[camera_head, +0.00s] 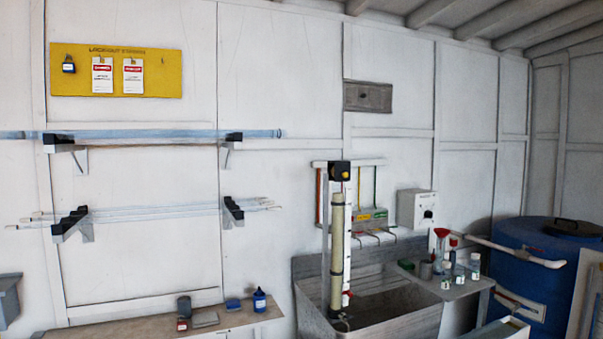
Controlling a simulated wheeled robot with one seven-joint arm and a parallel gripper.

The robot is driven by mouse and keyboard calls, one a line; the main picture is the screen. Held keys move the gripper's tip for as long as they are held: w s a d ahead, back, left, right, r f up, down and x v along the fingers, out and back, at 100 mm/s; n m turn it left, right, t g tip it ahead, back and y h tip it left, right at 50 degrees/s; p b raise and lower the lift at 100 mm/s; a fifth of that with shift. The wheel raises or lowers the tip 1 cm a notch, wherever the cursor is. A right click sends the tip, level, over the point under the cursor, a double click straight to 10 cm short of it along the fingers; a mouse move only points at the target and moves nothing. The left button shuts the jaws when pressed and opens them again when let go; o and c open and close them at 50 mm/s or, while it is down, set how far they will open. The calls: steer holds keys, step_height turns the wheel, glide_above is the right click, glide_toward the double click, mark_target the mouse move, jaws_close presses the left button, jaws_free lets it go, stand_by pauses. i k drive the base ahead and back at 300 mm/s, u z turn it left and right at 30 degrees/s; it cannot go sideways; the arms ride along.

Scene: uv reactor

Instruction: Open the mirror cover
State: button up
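I see nothing that I can clearly tell as a mirror cover. A small dark grey rectangular panel (367,97) is fixed high on the white wall, right of the middle; I cannot tell whether it is a cover. No mirror face shows. My gripper and arm are not in view.
A yellow lockout board (150,73) hangs at the upper left, above racks holding long tubes (150,133). A shelf (150,326) with a blue bottle (259,300) is below. A grey sink (397,318) with a tall column (337,240), a white control box (415,208) and a blue drum (520,262) stand right.

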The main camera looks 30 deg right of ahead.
mark_target(342, 168)
steer(key=z, duration=0.7)
steer(key=i, duration=1.35)
steer(key=z, duration=0.8)
